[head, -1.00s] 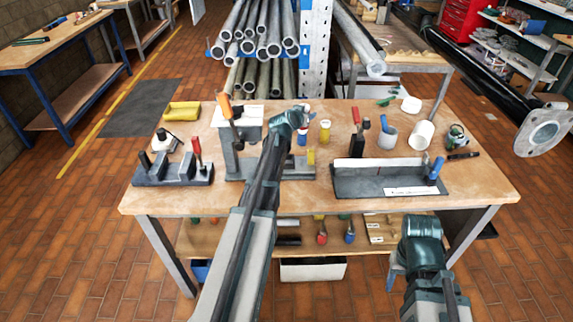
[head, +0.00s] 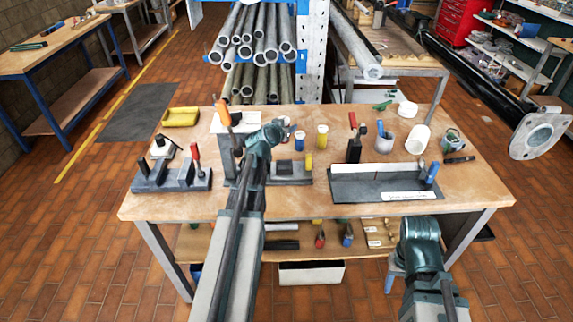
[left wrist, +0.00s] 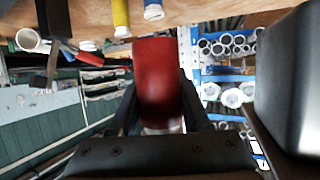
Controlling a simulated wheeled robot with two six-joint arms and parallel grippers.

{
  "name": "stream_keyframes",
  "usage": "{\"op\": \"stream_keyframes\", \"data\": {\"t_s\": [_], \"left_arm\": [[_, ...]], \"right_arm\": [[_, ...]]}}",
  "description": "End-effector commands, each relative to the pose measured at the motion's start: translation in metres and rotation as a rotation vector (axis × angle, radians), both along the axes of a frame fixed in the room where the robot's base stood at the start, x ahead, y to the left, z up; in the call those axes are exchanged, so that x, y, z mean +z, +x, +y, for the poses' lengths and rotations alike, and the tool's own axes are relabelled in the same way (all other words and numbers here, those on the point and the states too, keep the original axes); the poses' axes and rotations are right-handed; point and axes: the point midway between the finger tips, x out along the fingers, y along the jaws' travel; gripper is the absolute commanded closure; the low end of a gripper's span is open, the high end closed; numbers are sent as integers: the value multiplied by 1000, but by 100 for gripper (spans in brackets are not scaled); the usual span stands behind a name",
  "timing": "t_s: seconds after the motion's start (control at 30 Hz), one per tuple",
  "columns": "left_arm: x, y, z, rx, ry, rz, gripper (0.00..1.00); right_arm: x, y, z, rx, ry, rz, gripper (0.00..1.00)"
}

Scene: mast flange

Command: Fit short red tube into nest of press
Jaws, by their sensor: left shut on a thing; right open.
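The short red tube (left wrist: 158,78) is between the fingers of my left gripper (left wrist: 158,115) in the left wrist view, and the gripper is shut on it. In the head view my left wrist is over the press (head: 226,148), and it hides the fingers and part of the press. The press has an orange-handled lever and a long grey base. A dark square block, perhaps the nest, stands on the base just right of my wrist. The tube appears above table height, apart from the base. My right gripper (head: 421,240) is open and empty in front of the table.
A blue tube (head: 299,141) and a yellow tube (head: 322,136) stand behind the press base.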

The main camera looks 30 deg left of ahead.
Motion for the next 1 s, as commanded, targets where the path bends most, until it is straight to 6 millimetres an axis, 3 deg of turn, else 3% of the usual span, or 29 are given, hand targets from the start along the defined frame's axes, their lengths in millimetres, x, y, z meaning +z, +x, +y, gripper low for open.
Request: {"op": "stream_keyframes", "data": {"t_s": [0.03,0.4,0.53,0.77,1.0], "left_arm": [[-20,0,0,0,0,0,100],[-85,0,0,0,0,0,100],[-96,0,0,0,0,0,100],[-97,0,0,0,0,0,100],[-124,0,0,0,0,0,100]], "right_arm": [[-20,0,0,0,0,0,50],[-85,0,0,0,0,0,50],[-96,0,0,0,0,0,50],[-97,0,0,0,0,0,50],[-124,0,0,0,0,0,50]]}}
